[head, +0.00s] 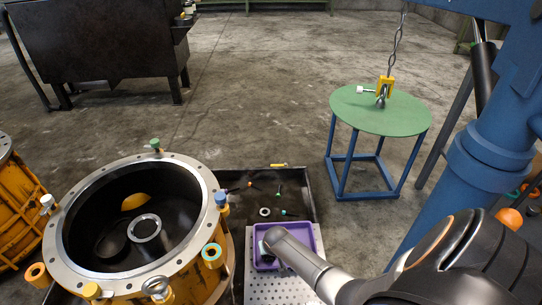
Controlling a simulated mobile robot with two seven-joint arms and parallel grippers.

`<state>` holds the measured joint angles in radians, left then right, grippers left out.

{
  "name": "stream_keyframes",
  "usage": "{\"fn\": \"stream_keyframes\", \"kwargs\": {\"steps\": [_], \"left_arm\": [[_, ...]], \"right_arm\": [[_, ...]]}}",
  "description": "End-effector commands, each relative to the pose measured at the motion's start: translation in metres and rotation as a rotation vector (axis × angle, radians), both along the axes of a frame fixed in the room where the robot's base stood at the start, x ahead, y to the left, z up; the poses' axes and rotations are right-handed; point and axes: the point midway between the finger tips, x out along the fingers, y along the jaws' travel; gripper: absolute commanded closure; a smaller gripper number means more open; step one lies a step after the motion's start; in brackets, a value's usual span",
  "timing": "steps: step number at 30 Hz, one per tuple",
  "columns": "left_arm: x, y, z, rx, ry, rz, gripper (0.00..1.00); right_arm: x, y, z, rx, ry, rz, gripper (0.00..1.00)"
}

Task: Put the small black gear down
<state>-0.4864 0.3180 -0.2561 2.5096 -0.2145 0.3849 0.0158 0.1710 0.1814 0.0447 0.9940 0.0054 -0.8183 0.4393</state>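My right arm comes in from the lower right, and its end, with the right gripper (267,248), is over the purple tray (305,262). The wrist covers the fingers, so I cannot see whether they are open or shut. I cannot make out the small black gear; it may be hidden under the wrist. The purple tray sits on a perforated light-grey surface (275,290). My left gripper is not in view.
A large yellow housing (185,280) with a silver flange stands at the left of the tray. Behind the tray, a black drip tray (300,197) holds a pale ring (265,212) and small coloured parts. A green round table (380,112) stands back right, under a chain hook, beside a blue column (480,165).

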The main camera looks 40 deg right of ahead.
Motion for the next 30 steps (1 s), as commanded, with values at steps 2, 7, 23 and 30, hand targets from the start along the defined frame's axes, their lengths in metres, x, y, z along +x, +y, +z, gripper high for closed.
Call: {"fn": "stream_keyframes", "kwargs": {"steps": [2,7,23,30], "left_arm": [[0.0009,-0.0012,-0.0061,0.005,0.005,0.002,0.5],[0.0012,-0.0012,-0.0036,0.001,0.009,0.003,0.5],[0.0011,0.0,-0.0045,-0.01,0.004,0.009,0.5],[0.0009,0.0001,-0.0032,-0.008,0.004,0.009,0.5]], "right_arm": [[0.0013,0.0001,-0.0032,-0.001,-0.003,0.0,1.0],[0.0012,0.0002,-0.0012,-0.001,-0.003,0.0,1.0],[-0.0001,0.0003,-0.0067,0.0,0.0,0.0,0.34],[0.0,0.0002,-0.0049,0.0,-0.001,0.0,0.34]]}}
